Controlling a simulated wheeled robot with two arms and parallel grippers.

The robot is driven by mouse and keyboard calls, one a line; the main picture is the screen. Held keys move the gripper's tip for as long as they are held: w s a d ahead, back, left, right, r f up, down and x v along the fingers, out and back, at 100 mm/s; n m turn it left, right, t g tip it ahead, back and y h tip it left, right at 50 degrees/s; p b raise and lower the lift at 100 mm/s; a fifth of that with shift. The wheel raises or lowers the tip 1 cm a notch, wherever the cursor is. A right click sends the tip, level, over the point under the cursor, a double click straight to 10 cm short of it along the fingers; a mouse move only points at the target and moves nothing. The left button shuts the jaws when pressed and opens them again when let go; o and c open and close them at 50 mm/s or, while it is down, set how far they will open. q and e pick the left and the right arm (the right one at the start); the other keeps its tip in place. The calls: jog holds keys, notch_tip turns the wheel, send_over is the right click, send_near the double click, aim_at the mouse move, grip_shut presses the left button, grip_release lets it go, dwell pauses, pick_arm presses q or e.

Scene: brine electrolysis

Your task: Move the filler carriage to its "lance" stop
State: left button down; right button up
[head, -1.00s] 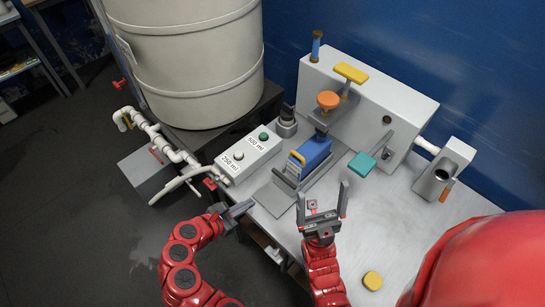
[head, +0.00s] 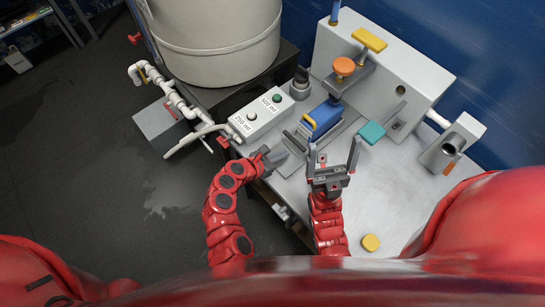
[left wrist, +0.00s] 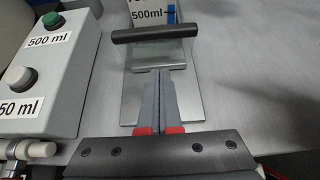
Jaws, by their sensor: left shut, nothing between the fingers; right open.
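A blue block (head: 326,116) with a yellow handle stands on a grey plate on the bench; I cannot tell for sure that this is the filler carriage. In the left wrist view, a dark cross bar (left wrist: 155,35) on a metal bracket stands over a flat plate (left wrist: 190,105), with a "500ml" label behind it. My left gripper (head: 277,153) is shut and empty at the plate's near left side. Its fingertips (left wrist: 158,72) point at the bracket below the bar; contact is unclear. My right gripper (head: 333,148) is open and empty, right of the plate. No "lance" marking is readable.
A button box (head: 262,118) marked 250 ml and 500 ml stands left of the plate. Behind are an orange knob (head: 344,66), a yellow handle (head: 369,39) and a teal pad (head: 371,132). A yellow puck (head: 370,242) lies on otherwise clear bench at front right.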

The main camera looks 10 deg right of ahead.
aim_at(305, 136)
pick_arm(q)
jog(key=shift+w+d, duration=0.65)
jog(key=shift+d, duration=0.15)
jog(key=shift+w+d+p, duration=0.15)
jog(key=shift+d+p, duration=0.1)
jog(key=shift+p, duration=0.05)
jog(key=w+d, duration=0.1)
jog(key=d, duration=0.1)
jog(key=w+d, duration=0.3)
jog(key=d, duration=0.1)
jog(key=shift+w+d, duration=0.25)
jog(key=shift+d, duration=0.25)
jog(key=shift+r, duration=0.2)
jog(key=shift+d, duration=0.1)
jog(key=shift+r, duration=0.1)
